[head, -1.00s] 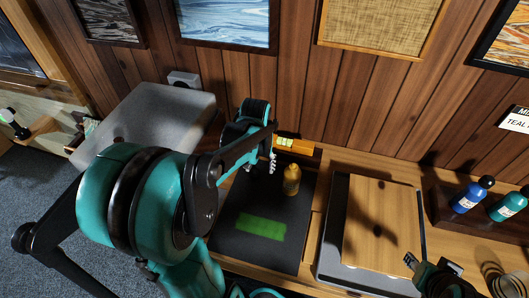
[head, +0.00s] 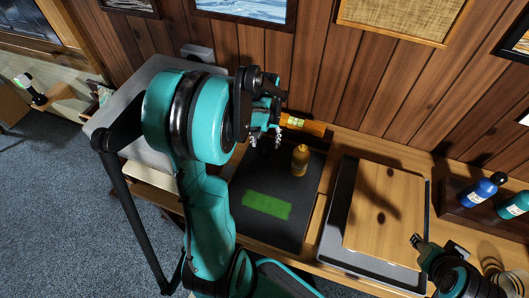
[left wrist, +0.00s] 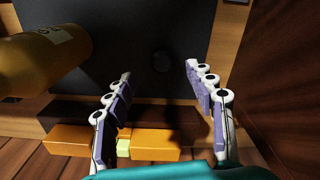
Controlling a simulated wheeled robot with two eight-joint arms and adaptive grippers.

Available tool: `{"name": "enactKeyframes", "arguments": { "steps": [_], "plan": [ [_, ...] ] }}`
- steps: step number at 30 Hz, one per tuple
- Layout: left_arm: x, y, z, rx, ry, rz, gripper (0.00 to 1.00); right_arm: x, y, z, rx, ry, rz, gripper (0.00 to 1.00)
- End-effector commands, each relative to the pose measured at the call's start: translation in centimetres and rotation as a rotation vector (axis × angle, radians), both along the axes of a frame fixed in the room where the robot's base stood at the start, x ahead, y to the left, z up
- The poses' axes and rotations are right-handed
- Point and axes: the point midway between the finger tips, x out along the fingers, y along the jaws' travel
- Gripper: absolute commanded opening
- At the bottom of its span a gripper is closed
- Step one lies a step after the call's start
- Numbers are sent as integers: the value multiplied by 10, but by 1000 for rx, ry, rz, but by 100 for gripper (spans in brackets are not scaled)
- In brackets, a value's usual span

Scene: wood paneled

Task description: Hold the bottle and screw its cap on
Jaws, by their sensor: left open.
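An amber bottle (head: 300,161) stands upright on the black mat, with a narrower top. It fills the upper left of the left wrist view (left wrist: 42,58), with a pale label partly showing. A small round dark piece (left wrist: 161,61), which looks like the cap, lies on the mat in that view. My left gripper (head: 265,138) is open and empty, above the mat left of the bottle. Its spread fingers show in the left wrist view (left wrist: 158,82), with the dark piece beyond and between their tips. My right gripper (head: 437,243) is open at the lower right, far from the bottle.
The black mat (head: 250,225) bears a green patch (head: 266,205). An orange spirit level (head: 316,127) lies behind it by the wall. A wooden board (head: 385,220) is to the right, then blue (head: 478,193) and teal (head: 513,205) bottles. The front of the mat is clear.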

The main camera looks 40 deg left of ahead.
Motion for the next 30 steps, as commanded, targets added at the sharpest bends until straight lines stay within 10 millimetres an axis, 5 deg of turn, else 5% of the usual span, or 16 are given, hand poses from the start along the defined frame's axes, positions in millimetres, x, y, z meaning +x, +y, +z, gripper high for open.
{"name": "enactKeyframes", "arguments": {
  "steps": [6, 16, 28, 30],
  "plan": [
    [0, 0, -3, 0, 0, 0, 55, 0, 0, -1, 0, 0, 0, 40],
    [-1, 4, -48, 0, 0, 0, 55, 0, 0, -20, 0, 0, 0, 40],
    [-1, 4, -51, 0, 0, 0, 55, 0, 0, -19, 0, 0, 0, 40],
    [-1, 4, -51, 0, 0, 0, 42, 0, 0, -19, 0, 0, 0, 40]
  ]
}}
